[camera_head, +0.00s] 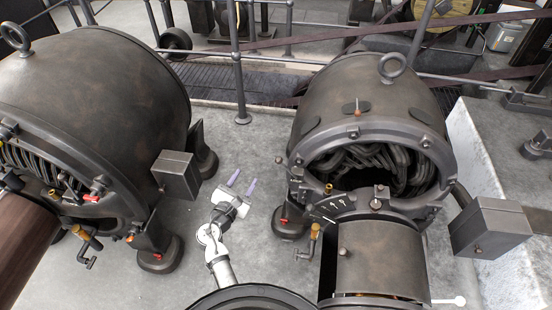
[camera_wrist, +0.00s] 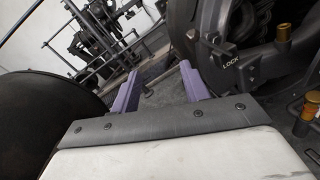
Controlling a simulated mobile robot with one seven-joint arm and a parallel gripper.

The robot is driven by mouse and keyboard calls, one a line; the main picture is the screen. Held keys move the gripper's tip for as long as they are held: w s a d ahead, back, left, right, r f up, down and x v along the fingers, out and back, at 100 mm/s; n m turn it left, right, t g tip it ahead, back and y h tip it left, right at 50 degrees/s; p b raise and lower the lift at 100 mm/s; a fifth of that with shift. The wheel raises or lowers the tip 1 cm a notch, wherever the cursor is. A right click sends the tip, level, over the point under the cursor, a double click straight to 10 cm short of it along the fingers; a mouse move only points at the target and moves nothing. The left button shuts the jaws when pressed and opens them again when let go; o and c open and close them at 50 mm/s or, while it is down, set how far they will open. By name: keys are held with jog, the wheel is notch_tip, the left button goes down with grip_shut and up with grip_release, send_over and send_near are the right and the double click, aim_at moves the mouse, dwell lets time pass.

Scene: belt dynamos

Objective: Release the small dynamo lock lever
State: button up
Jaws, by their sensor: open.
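The small dynamo (camera_head: 365,90) is the dark drum at right, with an open front showing coils. A plate marked LOCK (camera_wrist: 238,68) shows on its housing in the wrist view. A brass-topped post (camera_wrist: 284,36) stands beside the plate and also shows in the head view (camera_head: 328,188). I cannot tell for sure whether this post is the lock lever. My gripper (camera_head: 242,182) is left of the small dynamo, above the floor, apart from it. Its purple fingers are spread and empty, as the wrist view also shows (camera_wrist: 158,78).
A larger dynamo (camera_head: 100,90) fills the left, with a grey box (camera_head: 176,174) on its side. A brass-handled crank (camera_head: 315,234) sticks out below the small dynamo's front left. Railings (camera_head: 238,70) run behind. Grey floor (camera_head: 232,140) lies clear between the dynamos.

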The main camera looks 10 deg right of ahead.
jog(key=n+g+h, duration=0.1)
jog(key=h, duration=0.1)
send_near(277, 163)
jog(key=x, duration=1.1)
jog(key=shift+w+d+f, duration=0.15)
jog(key=shift+w, duration=0.05)
grip_shut()
